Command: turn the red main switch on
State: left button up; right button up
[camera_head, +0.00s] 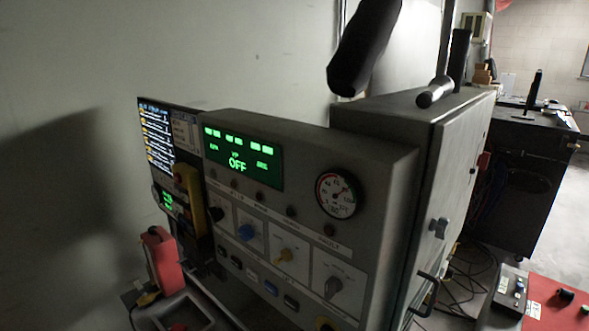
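A grey control panel (300,152) fills the middle of the view, seen at an angle. Its green display (241,160) reads OFF. I cannot clearly pick out the red main switch. A yellow-rimmed dark part (325,324) at the panel's bottom is cut off by the picture edge, and I cannot tell what it is. I make out neither of my grippers in this view.
A round gauge (336,194) sits at the panel's upper right. A screen (156,138) and a red device (163,261) are at left. The cabinet side has a handle (427,294). A dark cart (525,175) and a red box (556,302) stand at right.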

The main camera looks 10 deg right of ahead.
aim_at(483, 160)
jog(key=z, duration=1.55)
jog(key=l+u, duration=0.2)
jog(key=l, duration=0.55)
